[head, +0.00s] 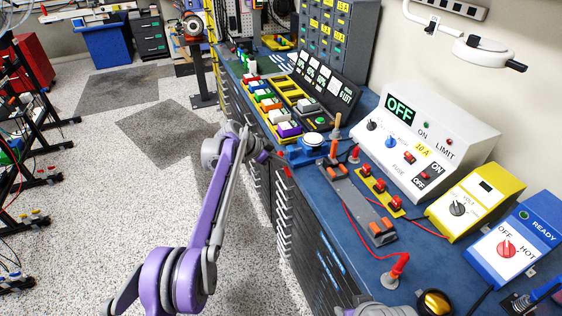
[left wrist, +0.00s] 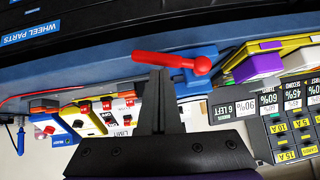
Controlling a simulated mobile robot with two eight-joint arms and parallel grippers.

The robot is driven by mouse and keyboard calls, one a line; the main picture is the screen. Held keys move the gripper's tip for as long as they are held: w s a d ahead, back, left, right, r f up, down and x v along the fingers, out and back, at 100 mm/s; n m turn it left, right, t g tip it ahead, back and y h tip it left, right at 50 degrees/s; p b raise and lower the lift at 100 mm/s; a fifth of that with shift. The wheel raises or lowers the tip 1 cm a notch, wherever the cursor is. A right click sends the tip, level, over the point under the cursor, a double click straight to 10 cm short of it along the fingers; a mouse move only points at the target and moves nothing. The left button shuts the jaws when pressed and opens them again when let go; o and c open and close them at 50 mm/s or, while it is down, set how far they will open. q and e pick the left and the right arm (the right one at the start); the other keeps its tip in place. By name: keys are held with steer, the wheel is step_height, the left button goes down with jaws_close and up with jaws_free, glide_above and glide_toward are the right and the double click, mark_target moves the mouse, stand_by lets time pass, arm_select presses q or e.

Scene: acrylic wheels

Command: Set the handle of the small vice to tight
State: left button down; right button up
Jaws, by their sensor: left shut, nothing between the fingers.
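The small vice is a blue block (head: 308,152) at the front edge of the blue bench in the head view. Its red handle (head: 286,166) hangs at the bench edge. In the left wrist view the red handle (left wrist: 175,61) lies nearly level, with a round knob at its right end, in front of the blue vice body (left wrist: 207,62). My left gripper (head: 268,156) is shut and empty, beside the handle. In the left wrist view its fingertips (left wrist: 157,70) overlap the handle's edge; I cannot tell whether they touch. My right gripper is not in view.
A grey strip with orange blocks (head: 358,205) and a white OFF console (head: 430,135) stand right of the vice. A tray of coloured blocks (head: 270,105) lies beyond it. Dark drawers (head: 300,225) are below the bench edge.

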arm_select(q)
steer(key=shift+f, duration=0.2)
steer(key=shift+s+f+m+t+b, duration=0.15)
steer(key=shift+f+m+t+b, duration=0.2)
steer(key=shift+t+b, duration=0.4)
steer(key=shift+w+a+f+m+t+y+b, duration=0.15)
steer(key=shift+w+f+m+t+b, duration=0.2)
steer(key=shift+f+t, duration=0.45)
steer(key=shift+w+f+m+t+y+b, duration=0.1)
steer(key=shift+f+m+t+y+b, duration=0.15)
steer(key=shift+f+m+t, duration=0.55)
steer(key=shift+w+a+f+m+t+y+b, duration=0.1)
steer(key=shift+w+f+m+t+b, duration=0.25)
steer(key=shift+f+t, duration=0.45)
steer(key=shift+f, duration=0.2)
steer(key=shift+s, duration=0.1)
steer(key=v, duration=1.1)
steer(key=shift+r, duration=0.15)
